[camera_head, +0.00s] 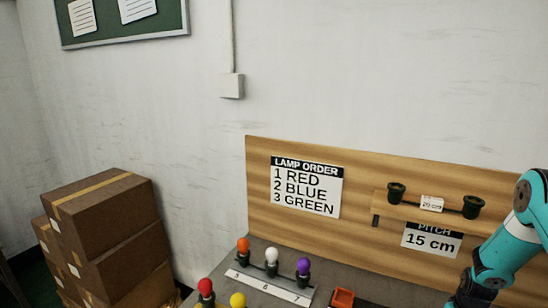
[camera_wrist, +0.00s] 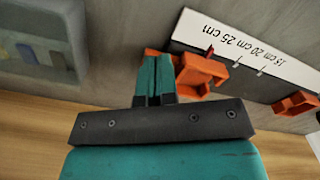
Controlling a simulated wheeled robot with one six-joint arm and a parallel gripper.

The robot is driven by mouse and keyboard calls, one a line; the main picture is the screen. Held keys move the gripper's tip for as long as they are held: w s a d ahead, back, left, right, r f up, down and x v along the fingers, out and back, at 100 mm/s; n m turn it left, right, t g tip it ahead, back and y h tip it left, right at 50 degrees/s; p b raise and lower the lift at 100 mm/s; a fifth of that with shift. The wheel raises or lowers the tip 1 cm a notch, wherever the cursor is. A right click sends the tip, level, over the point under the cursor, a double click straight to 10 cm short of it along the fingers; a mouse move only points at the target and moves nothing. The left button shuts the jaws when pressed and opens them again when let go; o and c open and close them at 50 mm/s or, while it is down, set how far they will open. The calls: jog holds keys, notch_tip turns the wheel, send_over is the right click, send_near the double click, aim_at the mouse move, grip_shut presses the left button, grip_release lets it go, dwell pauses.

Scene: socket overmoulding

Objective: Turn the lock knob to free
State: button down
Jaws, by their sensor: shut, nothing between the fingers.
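My gripper (camera_wrist: 154,72) shows in the wrist view with its two teal fingers shut together and nothing between them. Its tips are beside an orange fixture (camera_wrist: 200,75) at the end of a white scale (camera_wrist: 245,60) marked 15, 20 and 25 cm. Part of the orange fixture is hidden behind the fingers, and I cannot tell whether they touch it. A small red pointer stands at the scale's edge near the 25 cm mark. I cannot make out the lock knob for certain. In the head view my arm is at the right edge and the gripper is out of sight.
A second orange fixture (camera_wrist: 296,103) is at the right in the wrist view. The head view shows a numbered lamp rack (camera_head: 268,284), an orange part (camera_head: 342,298), a wooden backboard (camera_head: 375,180) with lamp-order and pitch 15 cm signs, and stacked boxes (camera_head: 105,225) at left.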

jog(key=shift+s+d+f+b, duration=0.15)
jog(key=shift+d+f+b, duration=0.5)
jog(key=shift+b, duration=0.55)
jog(key=shift+d, duration=0.5)
jog(key=shift+a, duration=0.15)
jog(key=shift+s, duration=0.35)
jog(key=shift+r, duration=0.15)
notch_tip(320, 180, up, 6)
jog(key=p, duration=0.3)
jog(key=shift+w, duration=0.25)
